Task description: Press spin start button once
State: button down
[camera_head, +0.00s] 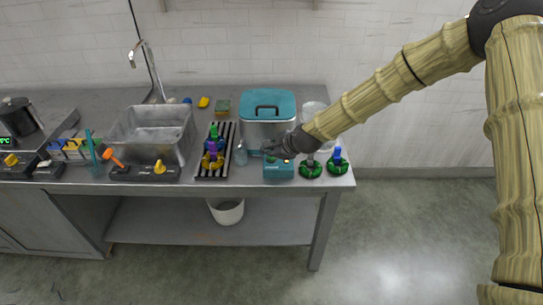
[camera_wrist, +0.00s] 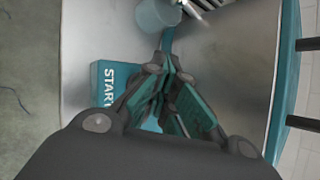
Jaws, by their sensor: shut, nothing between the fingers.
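The spin start button unit is a small teal box (camera_head: 279,170) at the front of the counter, just in front of the spinner. In the wrist view its teal side with white "START" lettering (camera_wrist: 108,82) shows to the left of my gripper. My gripper (camera_wrist: 168,68) is shut and empty, with its fingertips close together over the box. In the head view my gripper (camera_head: 270,150) is right above the box's back part. The button top is mostly hidden by my fingers, and I cannot tell whether they touch it.
A clear beaker (camera_head: 240,154) stands left of the box. Green rings with coloured pieces (camera_head: 311,168) stand to its right. A black rack with skeins (camera_head: 203,165) and a metal basin (camera_head: 118,128) are further left. The front edge is close.

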aim_at(269, 158)
jog(key=shift+r+p, duration=0.4)
jog(key=shift+r, duration=0.45)
notch_tip(269, 158, up, 5)
jog(key=p, duration=0.3)
dwell(0.8)
